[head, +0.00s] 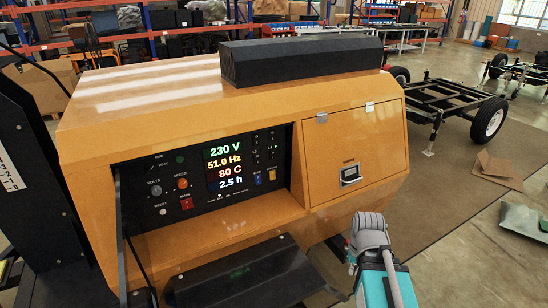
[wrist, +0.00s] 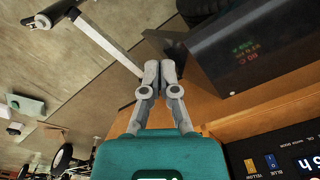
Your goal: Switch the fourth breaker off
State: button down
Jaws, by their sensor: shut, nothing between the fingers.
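An orange generator cabinet (head: 220,230) fills the middle of the head view. Its recessed black control panel (head: 150,208) has lit readouts, knobs, buttons and small switches at the right. I cannot pick out a fourth breaker there. A closed orange door (head: 330,140) with a dark handle latch (head: 350,175) lies right of the panel; what is behind it is hidden. My gripper (wrist: 168,68) is shut and empty, with a teal body and grey fingers side by side. The teal and grey end of my arm is in front of the cabinet, at lower right in the head view.
A black flap (head: 240,275) juts out below the panel; it also fills the upper right of the wrist view (wrist: 250,50). A black bar (head: 300,58) lies on the cabinet top. A wheeled trailer frame (head: 450,105) stands right, beside an open carton (head: 498,168) on the floor.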

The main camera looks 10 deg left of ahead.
jog(key=w+a+f+m+t+y+b, duration=0.1)
jog(key=w+a+m+t+y+b, duration=0.3)
jog(key=w+a, duration=0.45)
jog(key=m+t+y+b, duration=0.75)
jog(key=m+t, duration=0.45)
jog(key=m, duration=1.3)
send_near(273, 153)
jog(key=r+v, duration=0.1)
jog(key=v, duration=0.5)
jog(key=shift+s+a+f+h+b, duration=0.15)
jog(key=shift+s+f+h+b, duration=0.1)
jog(key=shift+h+b, duration=0.2)
jog(key=shift+w+a, duration=0.1)
jog(key=shift+w, duration=0.05)
jog(key=p+x, duration=0.1)
jog(key=x, duration=1.2)
jog(key=shift+w+a+r+p, duration=0.2)
jog(key=shift+a+p, duration=0.05)
jog(key=shift+p, duration=0.1)
